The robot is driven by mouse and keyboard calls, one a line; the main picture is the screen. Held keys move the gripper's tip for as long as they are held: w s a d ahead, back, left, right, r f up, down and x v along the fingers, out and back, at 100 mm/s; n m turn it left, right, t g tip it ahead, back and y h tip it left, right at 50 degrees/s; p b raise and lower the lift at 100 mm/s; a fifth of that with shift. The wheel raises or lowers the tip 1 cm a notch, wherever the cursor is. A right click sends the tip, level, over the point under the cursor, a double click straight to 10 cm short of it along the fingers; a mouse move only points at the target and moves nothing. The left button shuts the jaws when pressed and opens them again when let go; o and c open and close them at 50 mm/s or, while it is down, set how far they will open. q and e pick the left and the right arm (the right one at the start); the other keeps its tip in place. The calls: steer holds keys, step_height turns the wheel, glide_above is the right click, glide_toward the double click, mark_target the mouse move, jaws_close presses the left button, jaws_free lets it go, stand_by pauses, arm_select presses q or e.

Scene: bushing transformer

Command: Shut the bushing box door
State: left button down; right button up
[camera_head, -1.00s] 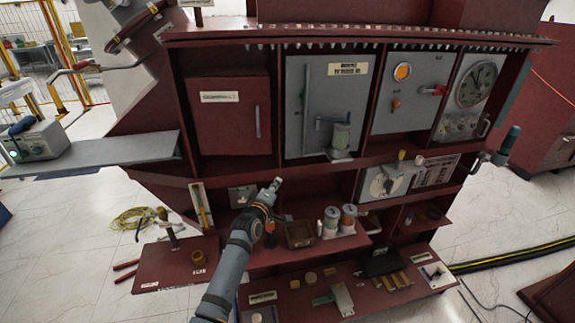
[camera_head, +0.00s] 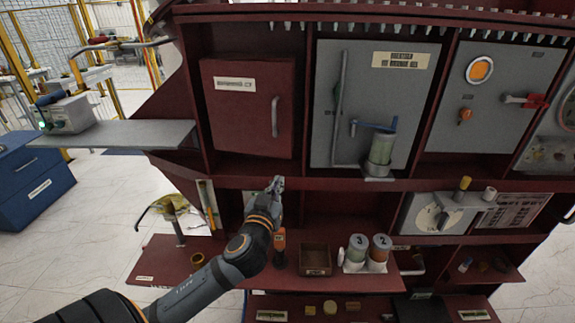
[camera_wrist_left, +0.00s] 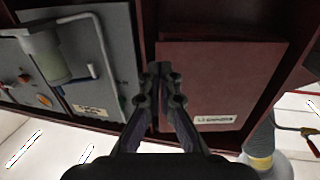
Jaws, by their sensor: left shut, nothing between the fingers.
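A dark red door (camera_head: 245,118) with a white label and an upright grey handle (camera_head: 275,117) fills the upper left bay of the cabinet. The label is too blurred to read surely. I cannot tell whether the door is fully shut. My left gripper (camera_head: 277,184) is shut and empty, pointing up below the door's lower right corner, apart from the handle. In the left wrist view the shut fingers (camera_wrist_left: 160,75) show in front of the divider, with the red door (camera_wrist_left: 225,75) to the right. My right gripper is not in view.
A grey panel (camera_head: 350,75) with a blue lever and glass cylinder is right of the door. Below stand numbered jars (camera_head: 357,250), an open box (camera_head: 315,258) and a screwdriver-like tool (camera_head: 279,245). A grey side shelf (camera_head: 115,133) juts out left.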

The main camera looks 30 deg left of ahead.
arm_select(q)
steer(key=p+x, duration=0.2)
steer(key=x, duration=0.7)
steer(key=shift+w+p, duration=0.3)
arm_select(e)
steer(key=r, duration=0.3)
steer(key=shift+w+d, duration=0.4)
arm_select(q)
steer(key=shift+n+g+y, duration=0.4)
steer(key=shift+n+y, duration=0.3)
steer(key=shift+y, duration=0.1)
steer(key=b+x, duration=0.3)
steer(key=x, duration=0.2)
steer(key=shift+w+d+r+b, duration=0.1)
steer(key=shift+w+b, duration=0.2)
steer(key=shift+b, duration=0.05)
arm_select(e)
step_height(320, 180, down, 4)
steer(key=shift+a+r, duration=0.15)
arm_select(q)
steer(key=shift+d, duration=0.1)
